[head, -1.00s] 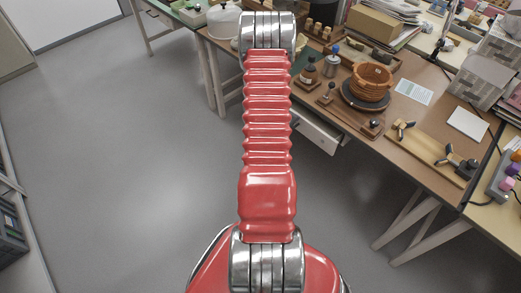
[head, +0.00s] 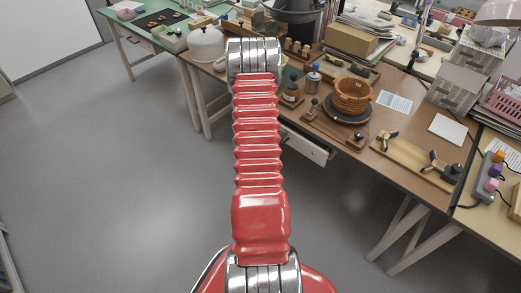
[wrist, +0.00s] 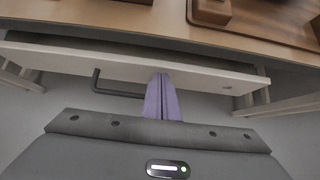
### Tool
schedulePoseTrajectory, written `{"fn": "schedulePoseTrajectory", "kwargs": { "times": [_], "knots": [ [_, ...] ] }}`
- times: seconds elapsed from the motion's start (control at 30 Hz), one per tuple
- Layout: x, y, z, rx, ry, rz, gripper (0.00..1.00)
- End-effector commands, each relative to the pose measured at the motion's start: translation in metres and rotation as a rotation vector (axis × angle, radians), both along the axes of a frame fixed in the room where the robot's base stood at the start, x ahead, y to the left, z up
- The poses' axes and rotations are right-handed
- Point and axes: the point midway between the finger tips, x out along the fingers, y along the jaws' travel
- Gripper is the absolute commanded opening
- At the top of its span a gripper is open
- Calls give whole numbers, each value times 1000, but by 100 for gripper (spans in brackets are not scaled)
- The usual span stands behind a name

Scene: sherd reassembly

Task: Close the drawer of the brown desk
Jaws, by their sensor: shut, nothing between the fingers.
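The brown desk (head: 410,165) stands at the right in the head view. Its pale drawer (head: 304,145) sticks out from under the desk top, partly hidden behind my red arm. In the wrist view the drawer front (wrist: 200,77) spans the picture below the desk edge (wrist: 120,22), with a dark gap behind its top edge, so it is partly open. A dark bar handle (wrist: 112,90) is on the front, just left of my fingers. My gripper (wrist: 162,80) has its purple fingers shut and empty, with tips at the drawer front; contact is unclear. The head view does not clearly show the gripper.
On the desk are a woven-looking brown pot (head: 353,96) on a dark turntable, a wooden tool board (head: 415,163) and cardboard boxes (head: 350,40). A green-topped table (head: 140,25) stands at the back left. The grey floor (head: 110,180) left of the desk is clear.

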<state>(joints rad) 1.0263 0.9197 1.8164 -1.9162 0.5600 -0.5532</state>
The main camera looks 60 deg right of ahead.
Motion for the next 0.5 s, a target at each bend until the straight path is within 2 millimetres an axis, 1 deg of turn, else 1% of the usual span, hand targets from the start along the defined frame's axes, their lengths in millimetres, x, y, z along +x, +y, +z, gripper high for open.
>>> {"fn": "schedulePoseTrajectory", "kwargs": {
  "times": [0.23, 0.5],
  "knots": [
    [9, 33, 0, 0, 1, 4, 0],
    [16, 58, 28, -2, 0, 2, 0]
  ]
}}
